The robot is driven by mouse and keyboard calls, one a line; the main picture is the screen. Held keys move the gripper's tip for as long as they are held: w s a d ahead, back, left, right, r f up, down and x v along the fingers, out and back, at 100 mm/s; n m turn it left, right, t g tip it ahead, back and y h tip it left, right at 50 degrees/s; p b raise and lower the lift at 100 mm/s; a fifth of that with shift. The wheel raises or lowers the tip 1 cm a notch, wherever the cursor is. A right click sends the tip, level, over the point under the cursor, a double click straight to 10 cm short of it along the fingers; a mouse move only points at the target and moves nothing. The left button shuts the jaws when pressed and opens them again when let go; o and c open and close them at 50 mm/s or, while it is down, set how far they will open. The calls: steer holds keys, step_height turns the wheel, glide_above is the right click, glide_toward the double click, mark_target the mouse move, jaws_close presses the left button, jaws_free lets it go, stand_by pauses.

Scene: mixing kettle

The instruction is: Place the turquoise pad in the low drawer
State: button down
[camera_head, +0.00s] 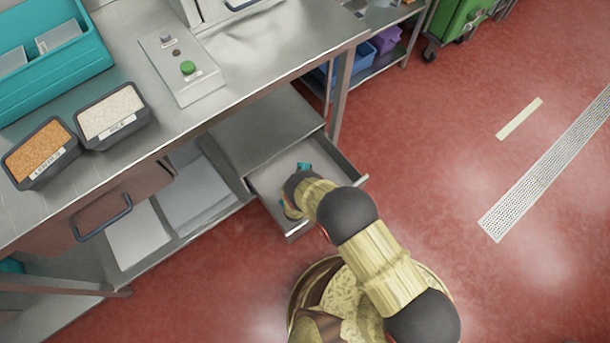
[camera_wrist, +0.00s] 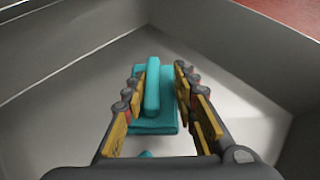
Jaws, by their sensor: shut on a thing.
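The turquoise pad (camera_wrist: 152,126) is a flat block with a raised ridge along its top. It lies within the walls of the open low drawer (camera_wrist: 235,130), over the pale drawer floor. My gripper (camera_wrist: 160,74) has its fingers on either side of the ridge and is shut on the pad. I cannot tell whether the pad's underside touches the floor. In the head view, my gripper and arm reach down into the drawer (camera_head: 268,182) and hide most of the pad; a small turquoise corner (camera_head: 304,167) shows.
The steel worktop (camera_head: 235,88) overhangs the drawer's cabinet. On it are a green-button panel (camera_head: 180,85), two dark bins of granules (camera_head: 110,115) and a turquoise rack (camera_head: 50,55). A shelf (camera_head: 165,205) lies left of the drawer. Open red floor (camera_head: 430,150) lies right.

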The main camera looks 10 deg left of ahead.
steer(key=shift+w+f, duration=0.25)
steer(key=shift+f, duration=0.1)
steer(key=shift+w+f+b, duration=0.15)
steer(key=shift+f+b, duration=0.75)
steer(key=shift+f, duration=0.65)
steer(key=shift+f, duration=0.1)
steer(key=c, duration=1.4)
jaws_free()
steer(key=shift+f, duration=0.1)
